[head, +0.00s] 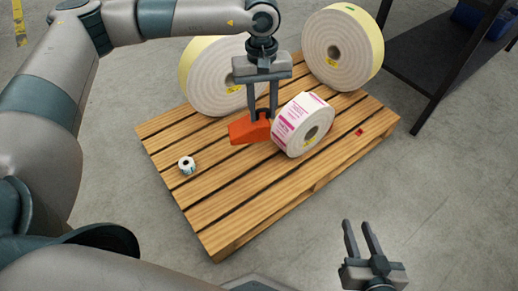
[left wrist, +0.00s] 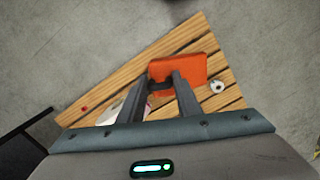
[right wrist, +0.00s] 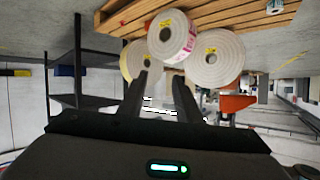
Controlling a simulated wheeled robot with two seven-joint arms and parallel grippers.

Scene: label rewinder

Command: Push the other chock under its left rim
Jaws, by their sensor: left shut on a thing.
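The orange chock (head: 250,131) is held in my left gripper (head: 262,115), beside the left rim of the white roll with pink labels (head: 292,128). In the head view I cannot tell whether the chock touches the roll or the pallet. In the left wrist view the chock (left wrist: 180,68) lies at the fingertips, and the roll (left wrist: 120,112) is partly hidden behind the gripper. A small red piece (head: 360,132) shows on the pallet right of the roll. My right gripper (head: 360,224) is open and empty, in front of the pallet.
The wooden pallet (head: 225,217) carries two large rolls at the back, one left (head: 205,85) and one right (head: 342,48). A small roll (head: 187,165) stands at the left. A dark rack (head: 415,55) is at the right. The pallet's front boards are clear.

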